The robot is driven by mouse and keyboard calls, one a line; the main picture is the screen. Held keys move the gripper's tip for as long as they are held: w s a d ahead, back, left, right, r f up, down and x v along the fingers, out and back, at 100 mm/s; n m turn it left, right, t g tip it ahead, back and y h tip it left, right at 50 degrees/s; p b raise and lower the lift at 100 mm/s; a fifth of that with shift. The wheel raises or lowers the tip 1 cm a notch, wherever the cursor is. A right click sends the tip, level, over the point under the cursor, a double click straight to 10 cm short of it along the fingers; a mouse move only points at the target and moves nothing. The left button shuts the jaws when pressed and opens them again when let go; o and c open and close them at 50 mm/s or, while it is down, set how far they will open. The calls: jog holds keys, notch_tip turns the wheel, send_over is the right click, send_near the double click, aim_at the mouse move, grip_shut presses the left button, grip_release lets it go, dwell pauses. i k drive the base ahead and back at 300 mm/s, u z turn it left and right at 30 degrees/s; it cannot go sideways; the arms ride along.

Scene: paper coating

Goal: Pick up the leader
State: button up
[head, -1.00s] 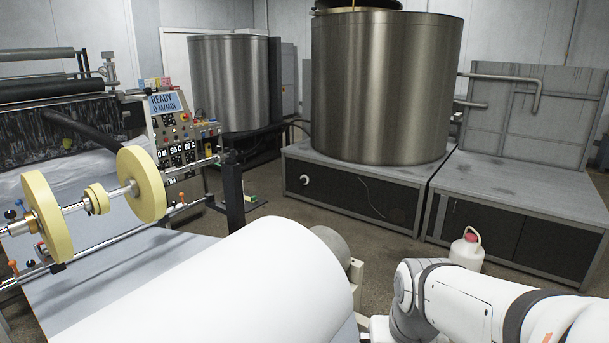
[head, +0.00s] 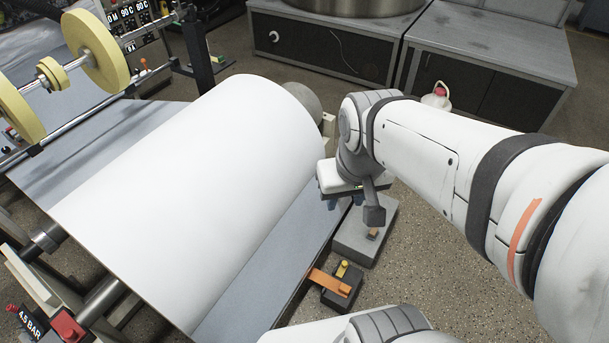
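A large white paper roll (head: 200,190) lies across the left and middle of the head view. A blue-grey flat sheet (head: 272,245) extends along its right side; I cannot tell for sure that this is the leader. My gripper (head: 354,207) points down just beyond the sheet's right edge, above a grey block. One dark finger shows clearly, and a darker piece to its left looks like the other, with a gap between them. I see nothing held. The fingertips' exact height and any contact with the sheet cannot be told.
A grey block (head: 368,236) stands under my gripper. An orange lever (head: 328,283) with a dark box is nearer. Yellow discs on a shaft (head: 100,52) stand upper left. A white jug (head: 436,97) is behind my arm. Speckled floor is open at right.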

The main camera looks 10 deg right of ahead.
aim_at(343, 289)
jog(key=u, duration=0.35)
jog(key=k, duration=1.2)
jog(key=z, duration=0.5)
jog(key=i, duration=1)
